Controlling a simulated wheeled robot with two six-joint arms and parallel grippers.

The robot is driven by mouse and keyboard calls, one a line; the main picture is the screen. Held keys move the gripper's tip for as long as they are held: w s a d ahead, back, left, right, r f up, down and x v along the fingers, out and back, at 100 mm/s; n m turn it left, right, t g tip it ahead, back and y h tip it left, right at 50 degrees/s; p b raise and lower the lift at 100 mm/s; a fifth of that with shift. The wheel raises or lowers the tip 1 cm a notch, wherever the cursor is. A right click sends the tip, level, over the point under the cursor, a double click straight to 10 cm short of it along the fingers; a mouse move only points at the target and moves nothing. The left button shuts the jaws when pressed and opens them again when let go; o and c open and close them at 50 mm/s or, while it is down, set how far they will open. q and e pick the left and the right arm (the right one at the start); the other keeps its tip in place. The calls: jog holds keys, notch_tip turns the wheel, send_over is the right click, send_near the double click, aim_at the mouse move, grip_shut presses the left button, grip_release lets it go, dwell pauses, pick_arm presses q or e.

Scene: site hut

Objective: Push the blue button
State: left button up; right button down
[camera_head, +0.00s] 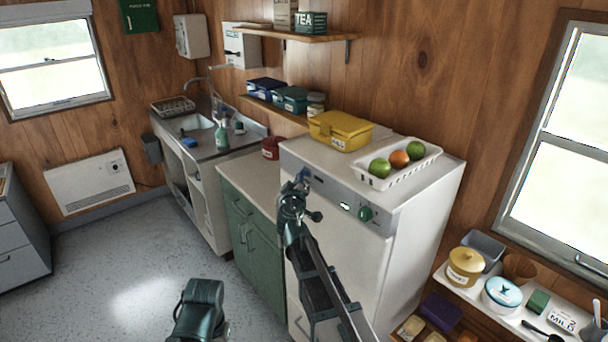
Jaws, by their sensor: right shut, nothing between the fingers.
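A white appliance (400,240) stands in the middle right, with a grey control panel along the top of its front. A small blue spot, which looks like the blue button (306,174), shows at the panel's left end. My right gripper (300,182) is shut and empty, its tips right by that spot and partly covering it. I cannot tell whether they touch it. A lit display (345,206) and a green knob (365,214) sit further right on the panel. Part of my left arm shows at the bottom, but its gripper is out of view.
On the appliance top are a yellow box (340,131) and a white basket (418,160) of fruit. A green cabinet (247,225) and a sink (195,128) stand to the left. A shelf (497,289) with pots is at right. The floor at left is clear.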

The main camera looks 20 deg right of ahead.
jog(key=shift+d, duration=0.2)
jog(key=shift+a, duration=0.15)
jog(key=shift+s+a, duration=0.25)
jog(key=shift+a, duration=0.4)
jog(key=a, duration=0.2)
jog(key=s+a, duration=0.2)
jog(key=a, duration=0.1)
jog(key=shift+a, duration=0.3)
dwell(0.5)
